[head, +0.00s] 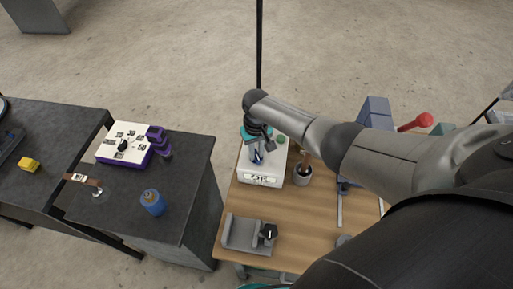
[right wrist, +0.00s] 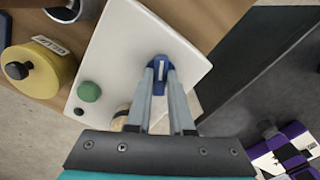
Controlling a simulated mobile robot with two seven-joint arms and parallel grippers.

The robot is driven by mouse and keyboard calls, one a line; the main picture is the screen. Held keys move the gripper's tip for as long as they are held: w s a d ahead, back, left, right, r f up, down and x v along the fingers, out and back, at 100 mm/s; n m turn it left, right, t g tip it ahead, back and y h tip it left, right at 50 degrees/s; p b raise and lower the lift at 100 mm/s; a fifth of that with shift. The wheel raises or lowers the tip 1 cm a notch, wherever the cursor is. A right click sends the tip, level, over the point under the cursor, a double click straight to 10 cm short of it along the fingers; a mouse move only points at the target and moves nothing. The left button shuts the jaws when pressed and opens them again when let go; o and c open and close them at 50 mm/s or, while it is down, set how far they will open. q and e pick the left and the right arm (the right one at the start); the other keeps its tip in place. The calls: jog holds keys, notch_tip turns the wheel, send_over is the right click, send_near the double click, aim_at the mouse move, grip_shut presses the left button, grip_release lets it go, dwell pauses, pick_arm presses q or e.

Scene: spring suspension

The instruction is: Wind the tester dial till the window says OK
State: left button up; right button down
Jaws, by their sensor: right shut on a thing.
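The tester is a white box (head: 273,172) on the wooden table, under my right arm. It also shows in the right wrist view as a white top plate (right wrist: 122,48). Its front has a small panel with dark marks (head: 260,180), too small to read surely. The blue dial (right wrist: 161,62) with a white line stands on the plate. My right gripper (right wrist: 161,72) points down and is shut on the blue dial; in the head view the gripper (head: 257,159) partly hides it. My left gripper is not in view.
A green knob (right wrist: 89,91) is on the tester top. A grey cup (head: 302,175) stands close to its right. A grey bracket (head: 243,234) lies on the table's front. The dark bench at left holds a purple-and-white box (head: 122,146) and a blue bottle (head: 153,203).

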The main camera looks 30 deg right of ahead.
aim_at(256, 154)
jog(key=shift+m, duration=0.6)
jog(key=c, duration=0.8)
grip_release()
jog(key=shift+r+p, duration=0.1)
jog(key=shift+p, duration=0.2)
notch_tip(256, 154, up, 15)
jog(key=p, duration=0.3)
